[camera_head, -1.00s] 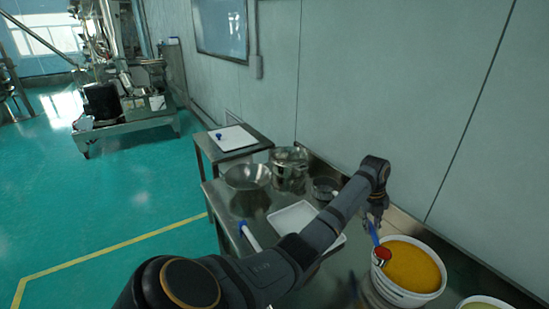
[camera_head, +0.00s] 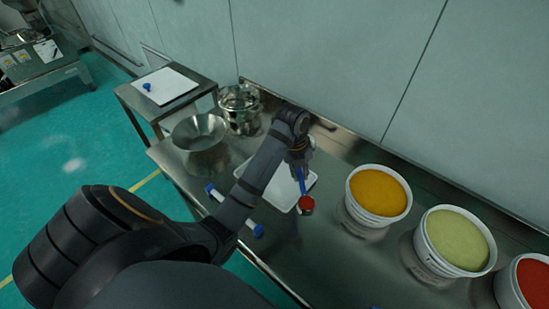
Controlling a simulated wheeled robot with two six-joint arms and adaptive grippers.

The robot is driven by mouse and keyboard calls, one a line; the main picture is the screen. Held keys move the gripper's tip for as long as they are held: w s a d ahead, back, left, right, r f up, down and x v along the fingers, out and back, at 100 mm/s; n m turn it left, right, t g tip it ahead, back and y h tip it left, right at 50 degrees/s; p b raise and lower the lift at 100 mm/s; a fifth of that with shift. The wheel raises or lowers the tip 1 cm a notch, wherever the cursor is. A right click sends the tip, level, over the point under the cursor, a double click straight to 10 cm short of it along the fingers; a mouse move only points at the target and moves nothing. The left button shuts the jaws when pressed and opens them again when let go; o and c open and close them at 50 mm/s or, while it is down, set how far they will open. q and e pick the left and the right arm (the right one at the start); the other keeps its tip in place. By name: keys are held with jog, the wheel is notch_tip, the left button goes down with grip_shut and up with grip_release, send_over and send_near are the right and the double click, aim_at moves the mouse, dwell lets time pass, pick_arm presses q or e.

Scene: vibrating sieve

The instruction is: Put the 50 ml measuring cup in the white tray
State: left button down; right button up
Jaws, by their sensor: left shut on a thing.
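My left gripper (camera_head: 299,160) is shut on the blue handle of a small measuring cup (camera_head: 306,203) with a red bowl. The handle points down from the fingers, and the red bowl shows at its lower end. The white tray (camera_head: 283,199) lies on the steel table, partly hidden behind my left forearm. The cup hangs over or at the tray's right edge; I cannot tell its exact height. The size marking on the cup is too small to read. My right gripper is not in view.
Buckets of yellow (camera_head: 379,191), green (camera_head: 455,241) and red (camera_head: 536,282) material stand to the right. A metal bowl (camera_head: 199,132) and a steel pot (camera_head: 240,108) stand beyond the tray. A blue-capped white tube (camera_head: 222,198) lies at the table's front edge.

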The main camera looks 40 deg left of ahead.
pick_arm(q)
jog(key=shift+s, duration=0.1)
jog(key=b, duration=1.1)
send_over(281, 172)
jog(key=s+d, duration=0.3)
notch_tip(281, 172, down, 6)
jog(key=f+b, duration=0.1)
jog(key=w+a+f+b, duration=0.1)
jog(key=b, duration=0.1)
jog(key=a+f+b, duration=0.1)
jog(key=shift+w, duration=0.35)
jog(key=shift+w+a+r+p, duration=0.15)
jog(key=shift+p, duration=0.15)
jog(key=shift+a+f, duration=0.25)
jog(key=shift+w+a+f, duration=0.1)
jog(key=shift+a+f, duration=0.05)
jog(key=shift+f, duration=0.85)
jog(key=shift+w+a+f, duration=0.1)
jog(key=shift+f, duration=0.85)
jog(key=c, duration=1.3)
grip_release()
jog(key=shift+f, duration=0.1)
